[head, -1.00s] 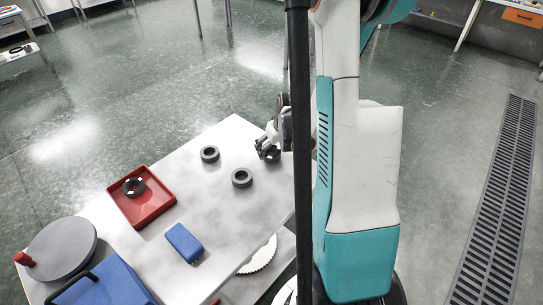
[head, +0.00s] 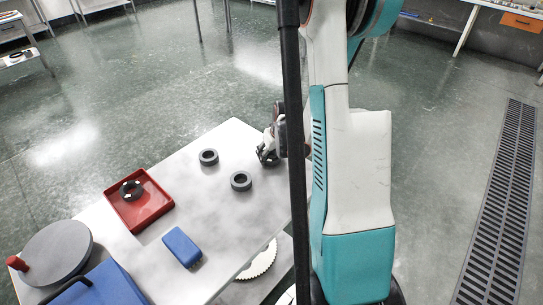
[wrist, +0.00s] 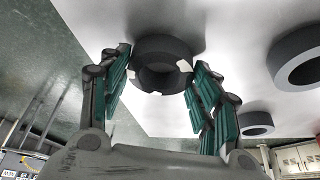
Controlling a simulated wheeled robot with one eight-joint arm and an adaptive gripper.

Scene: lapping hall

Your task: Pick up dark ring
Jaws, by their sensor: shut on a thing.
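A dark ring (wrist: 160,46) with pale notches on its edge is between the two green-padded fingers of my gripper (wrist: 160,66) in the wrist view. The fingers are shut on it from both sides. It is at the white tabletop (wrist: 224,75); I cannot tell whether it touches the surface. In the head view my gripper (head: 267,156) is at the table's far right edge, partly behind a black post, and the held ring is mostly hidden.
Two more dark rings (head: 208,157) (head: 241,181) lie left of my gripper. Another notched dark ring (head: 131,190) sits in a red tray (head: 152,216). A blue block (head: 182,247), a grey disc (head: 55,252) and a blue case (head: 105,287) are nearer. The table's middle is clear.

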